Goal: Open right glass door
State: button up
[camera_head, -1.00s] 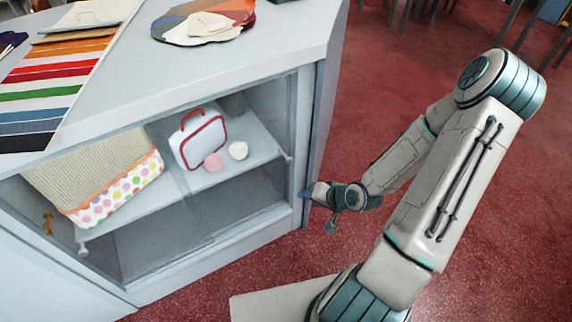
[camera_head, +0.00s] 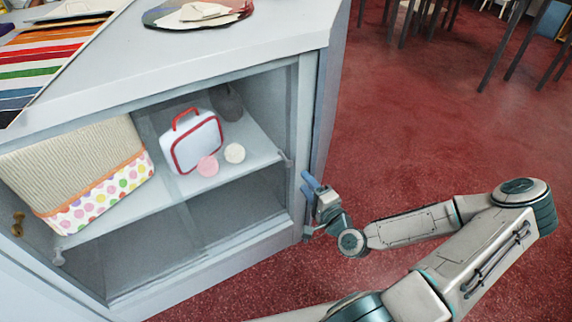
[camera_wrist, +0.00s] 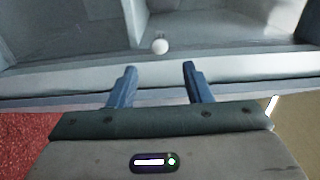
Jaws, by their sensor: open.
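The right glass door (camera_head: 235,215) forms the right part of the cabinet front and looks closed. Its small pale round knob (camera_head: 285,158) sits near the right edge of the glass. My gripper (camera_head: 309,184) is at the cabinet's right front corner, just below and right of that knob. In the wrist view my gripper (camera_wrist: 160,68) has its two blue fingers apart with nothing between them. A pale round knob (camera_wrist: 160,46) shows just beyond the fingertips, roughly centred between them. I cannot tell the exact gap to it.
Another knob (camera_head: 58,257) is at the left. Red floor (camera_head: 420,130) is open to the right.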

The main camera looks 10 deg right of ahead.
aim_at(290, 165)
jog(key=b+x, duration=0.3)
jog(key=x, duration=0.9)
jog(key=shift+a, duration=0.1)
grip_shut()
